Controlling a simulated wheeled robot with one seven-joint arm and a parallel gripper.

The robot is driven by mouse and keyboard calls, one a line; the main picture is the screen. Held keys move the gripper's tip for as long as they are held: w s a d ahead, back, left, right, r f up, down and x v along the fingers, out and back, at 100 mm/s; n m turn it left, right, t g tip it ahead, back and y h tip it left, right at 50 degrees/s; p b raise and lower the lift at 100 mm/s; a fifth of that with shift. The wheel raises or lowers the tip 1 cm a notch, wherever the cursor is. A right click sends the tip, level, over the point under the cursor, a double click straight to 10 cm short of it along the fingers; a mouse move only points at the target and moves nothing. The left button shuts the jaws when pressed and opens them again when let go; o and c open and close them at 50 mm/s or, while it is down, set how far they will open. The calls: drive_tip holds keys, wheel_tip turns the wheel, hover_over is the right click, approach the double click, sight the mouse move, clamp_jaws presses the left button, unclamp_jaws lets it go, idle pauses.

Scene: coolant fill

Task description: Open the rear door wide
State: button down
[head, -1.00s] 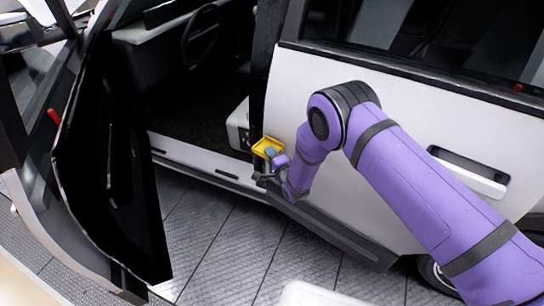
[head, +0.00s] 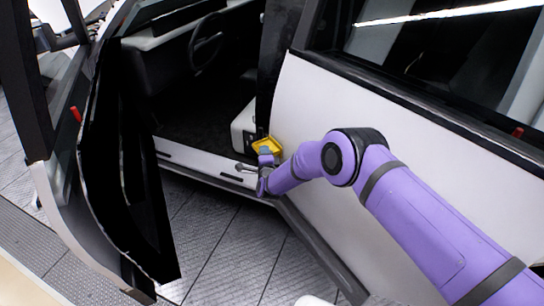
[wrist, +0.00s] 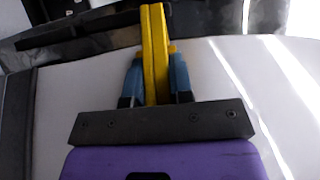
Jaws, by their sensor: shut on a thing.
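The rear door (head: 390,110) is the white panel with a dark window on the right of the head view. Its lower edge slants steeply down to the right, toward me. My arm covers much of it, including where its outer handle was. My gripper (head: 265,168) is at the front lower edge of this door, beside the cabin opening. In the wrist view its blue fingers (wrist: 156,80) are shut on a flat yellow piece (wrist: 154,50), which also shows in the head view (head: 267,145). I cannot tell whether this piece is fixed to the door.
The front door (head: 110,190) stands open on the left, black inside. Between the doors are the cabin, a steering wheel (head: 207,40) and a pale sill (head: 205,166). Bare tiled floor (head: 225,240) lies below. A white object (head: 315,300) shows at the bottom edge.

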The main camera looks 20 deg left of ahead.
drive_tip(key=shift+s+a+f+m+t+h, duration=0.15)
drive_tip(key=shift+a+m+t+h, duration=0.1)
drive_tip(key=shift+a+h, duration=0.15)
drive_tip(key=shift+s+a+m+t+h, duration=0.15)
drive_tip(key=shift+a+m+h, duration=0.1)
drive_tip(key=shift+a+h, duration=0.1)
drive_tip(key=shift+d, duration=0.2)
drive_tip(key=c, duration=1)
unclamp_jaws()
drive_tip(key=shift+w, duration=0.1)
drive_tip(key=v, duration=1)
drive_tip(key=shift+s+d, duration=0.15)
drive_tip(key=shift+s, duration=0.25)
clamp_jaws()
